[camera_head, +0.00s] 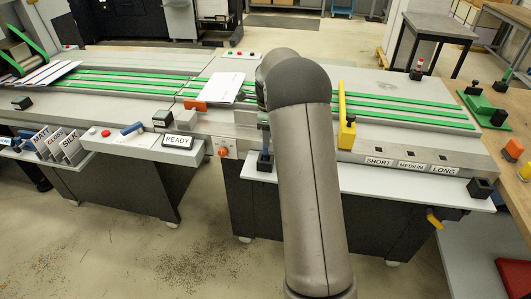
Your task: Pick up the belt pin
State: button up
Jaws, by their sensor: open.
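I cannot tell for sure which part is the belt pin. A small blue upright piece (265,161) stands in a dark holder at the front edge of the right machine, just left of my arm. A red-and-white post (418,65) stands in a black block at the back right of this machine. My arm rises through the middle of the view and bends away over the green belts (415,109).
A yellow upright plate (346,118) stands right of my arm. Slots labelled SHORT, MEDIUM and LONG (444,170) line the front ledge. White sheets (222,87) lie on the belts left of my arm. A wooden bench (505,140) with a green fixture (484,108) is at right.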

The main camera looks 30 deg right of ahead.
aim_at(266, 154)
jog(key=f, duration=0.1)
jog(key=a+f+p, duration=0.1)
jog(key=f, duration=0.1)
jog(key=shift+s+f, duration=0.1)
jog(key=shift+f, duration=0.85)
grip_shut()
jog(key=shift+r, duration=0.15)
